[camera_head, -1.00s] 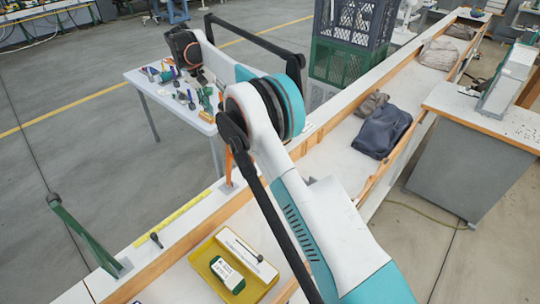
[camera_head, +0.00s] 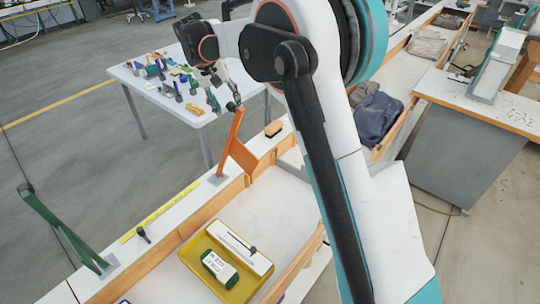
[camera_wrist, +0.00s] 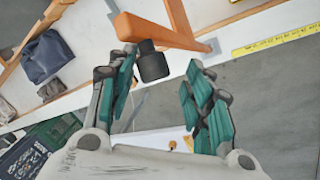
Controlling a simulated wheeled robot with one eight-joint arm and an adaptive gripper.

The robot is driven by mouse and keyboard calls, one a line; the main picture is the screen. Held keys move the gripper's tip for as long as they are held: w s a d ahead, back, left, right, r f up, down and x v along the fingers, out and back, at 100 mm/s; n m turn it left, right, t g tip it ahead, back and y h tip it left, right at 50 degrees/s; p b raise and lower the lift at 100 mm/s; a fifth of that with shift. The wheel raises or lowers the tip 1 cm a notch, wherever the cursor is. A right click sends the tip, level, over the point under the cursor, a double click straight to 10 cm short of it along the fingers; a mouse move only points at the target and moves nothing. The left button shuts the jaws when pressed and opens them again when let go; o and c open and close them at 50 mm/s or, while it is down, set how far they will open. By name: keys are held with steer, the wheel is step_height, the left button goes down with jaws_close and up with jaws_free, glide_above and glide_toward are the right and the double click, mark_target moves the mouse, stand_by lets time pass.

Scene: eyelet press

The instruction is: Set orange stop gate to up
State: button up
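The orange stop gate (camera_head: 229,146) stands on the conveyor's left rail, its arm slanting up from a small grey base plate (camera_head: 218,180). Its orange bar (camera_wrist: 160,32) crosses the top of the wrist view, with a dark cylindrical knob (camera_wrist: 152,65) at its end. My gripper (camera_wrist: 161,58) is open, with one green-padded finger on each side of the knob. A gap shows between the knob and the right finger; whether the left finger touches it I cannot tell. In the head view my gripper (camera_head: 229,92) is at the gate's upper end, small and partly hidden.
A green gate (camera_head: 62,230) leans on the same rail at lower left. A yellow tray (camera_head: 190,256) lies on the conveyor near a yellow ruler (camera_head: 160,212). A white table (camera_head: 130,80) with tools stands behind my gripper. Dark cloth (camera_head: 376,118) lies farther along the belt.

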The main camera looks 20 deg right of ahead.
steer(key=s+d+f+b, duration=0.3)
steer(key=s+d+f, duration=0.1)
steer(key=s, duration=0.3)
steer(key=s+d+f+b, duration=0.3)
steer(key=s+d+f, duration=0.2)
steer(key=s+f, duration=0.1)
steer(key=shift+s+d, duration=0.3)
steer(key=shift+s, duration=0.5)
